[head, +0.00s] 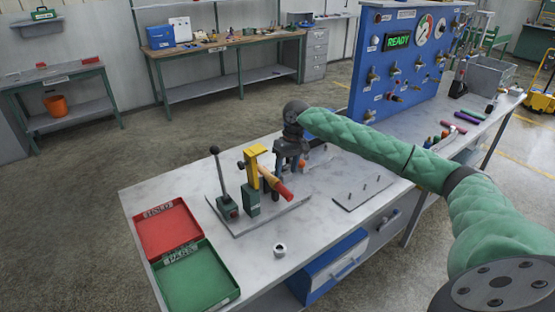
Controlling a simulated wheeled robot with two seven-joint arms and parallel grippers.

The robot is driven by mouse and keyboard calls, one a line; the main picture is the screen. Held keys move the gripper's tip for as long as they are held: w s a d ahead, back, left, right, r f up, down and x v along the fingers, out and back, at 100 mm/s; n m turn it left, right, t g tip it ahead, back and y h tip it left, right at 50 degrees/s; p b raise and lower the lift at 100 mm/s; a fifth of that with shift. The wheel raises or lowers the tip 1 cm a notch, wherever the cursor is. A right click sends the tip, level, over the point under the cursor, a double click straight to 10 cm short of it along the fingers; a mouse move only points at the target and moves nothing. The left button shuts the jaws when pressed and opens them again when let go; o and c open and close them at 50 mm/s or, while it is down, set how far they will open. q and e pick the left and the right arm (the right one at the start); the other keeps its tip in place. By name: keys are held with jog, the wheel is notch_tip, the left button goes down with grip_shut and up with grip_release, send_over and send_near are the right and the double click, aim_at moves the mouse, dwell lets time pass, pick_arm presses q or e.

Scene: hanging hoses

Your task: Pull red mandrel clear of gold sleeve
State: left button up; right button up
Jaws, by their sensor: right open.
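The red mandrel (284,192) sticks out of the lower right end of the gold sleeve (267,177). Both slope down to the right beside a yellow and green stand on a grey plate. The part of the mandrel inside the sleeve is hidden. My right gripper (291,165) is open and points down just behind and to the right of the sleeve. It appears apart from the mandrel. My left gripper is not in view.
A black-knobbed lever (221,180) stands left of the sleeve. A red tray (168,229) and a green tray (197,277) lie at the front left. A small metal ring (280,249) sits near the front edge. A pegged plate (363,190) lies to the right, below the blue panel (400,70).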

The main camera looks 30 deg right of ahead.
aim_at(282, 186)
jog(key=f, duration=0.2)
jog(key=a+f+p, duration=0.1)
jog(key=f, duration=0.1)
jog(key=f+p, duration=0.1)
jog(key=f, duration=0.1)
jog(key=shift+w+a+f, duration=0.15)
jog(key=shift+w, duration=0.15)
jog(key=shift+s+f+p, duration=0.15)
jog(key=shift+f+p, duration=0.25)
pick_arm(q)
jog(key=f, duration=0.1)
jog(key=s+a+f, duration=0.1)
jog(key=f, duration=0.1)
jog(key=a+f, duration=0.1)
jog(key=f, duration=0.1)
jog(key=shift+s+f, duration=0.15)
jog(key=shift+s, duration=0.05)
pick_arm(e)
jog(key=shift+a+f, duration=0.1)
jog(key=shift+f, duration=0.05)
jog(key=shift+c, duration=0.4)
jog(key=c, duration=1)
